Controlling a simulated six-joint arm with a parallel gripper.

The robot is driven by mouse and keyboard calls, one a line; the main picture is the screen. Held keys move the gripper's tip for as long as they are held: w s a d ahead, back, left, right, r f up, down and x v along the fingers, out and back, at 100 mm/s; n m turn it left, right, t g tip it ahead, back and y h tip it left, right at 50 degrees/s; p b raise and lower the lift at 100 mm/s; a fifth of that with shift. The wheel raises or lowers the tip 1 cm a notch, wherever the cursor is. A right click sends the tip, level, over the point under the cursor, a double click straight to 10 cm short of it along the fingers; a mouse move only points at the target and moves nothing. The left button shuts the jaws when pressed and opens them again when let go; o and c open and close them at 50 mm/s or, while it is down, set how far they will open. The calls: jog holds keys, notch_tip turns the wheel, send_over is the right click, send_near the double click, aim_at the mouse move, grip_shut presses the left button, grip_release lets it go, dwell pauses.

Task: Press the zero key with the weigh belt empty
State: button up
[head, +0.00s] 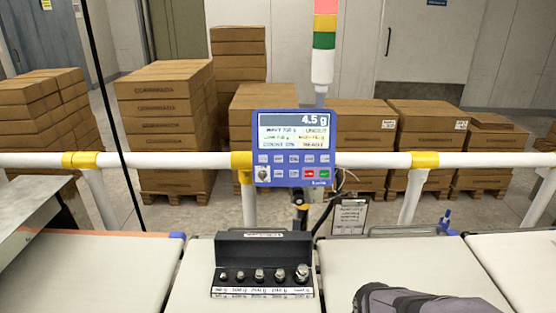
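The indicator panel (294,148) is a blue box with a screen, mounted at the rail in the middle of the head view. Its screen (293,131) reads 4.5 g in the top bar. Below are two rows of small keys (293,166), including a red and a green one; I cannot read which is the zero key. The pale middle belt section (190,290) lies below the panel. A black rack of metal weights (262,264) appears to stand on it. I cannot tell which section is the weigh belt.
A dark grey rounded shape (425,302), cut off at the bottom edge, covers part of the belt section (400,262) right of the rack. A white rail with yellow joints (395,160) runs behind the belts. A stack light (323,50) rises above. Carton stacks (165,125) stand behind.

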grip_shut()
dwell(1.5)
